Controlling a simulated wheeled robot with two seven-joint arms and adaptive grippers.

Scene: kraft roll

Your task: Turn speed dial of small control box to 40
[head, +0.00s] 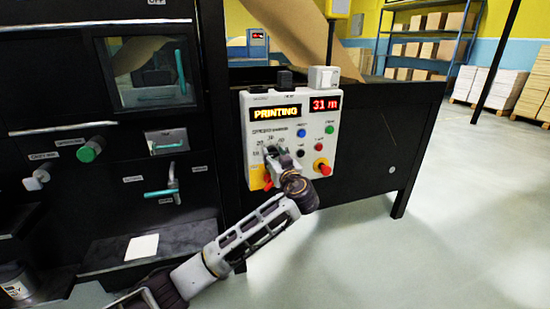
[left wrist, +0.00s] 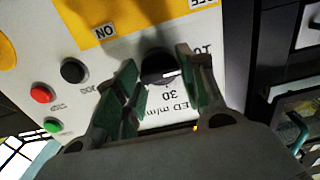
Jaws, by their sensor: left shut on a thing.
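The small control box (head: 318,130) is a pale panel on the front of the black machine. Its displays read PRINTING (head: 276,113) and 31 m (head: 325,104). The black speed dial (left wrist: 160,68) sits between the two fingers of my left gripper (left wrist: 165,85) in the left wrist view, where the scale shows upside down with 30 and 10 legible. In the head view my left gripper (head: 273,158) is at the dial on the panel's left half and hides most of it. My left gripper is shut on the dial. My right gripper is not seen.
A green knob (head: 88,152) and teal handles (head: 161,193) stick out on the left. Open floor (head: 450,220) lies at right.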

